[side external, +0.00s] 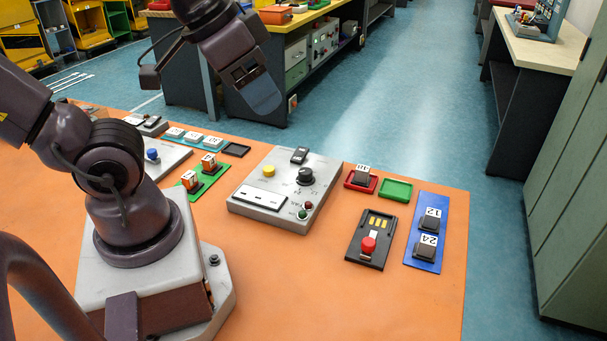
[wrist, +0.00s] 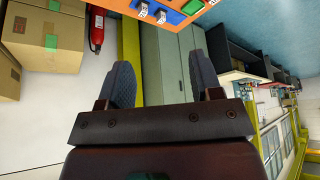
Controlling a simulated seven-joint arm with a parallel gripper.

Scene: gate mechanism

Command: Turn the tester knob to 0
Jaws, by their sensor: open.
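The tester (side external: 262,205) is a light grey box on the orange table. Its black round knob (side external: 305,176) stands on the top face, with small printed marks around it too fine to read. My gripper (side external: 262,100) is raised in the air beyond the back edge of the table, well above and apart from the tester. In the wrist view my gripper (wrist: 163,80) shows two spread fingers with nothing between them. The tester and its knob are not in the wrist view.
The tester also carries a yellow button (side external: 269,170), a black switch (side external: 299,155) and red and green round parts. A black unit with a red knob (side external: 368,244), a blue panel (side external: 424,258) and a green tray (side external: 396,189) stand to its right.

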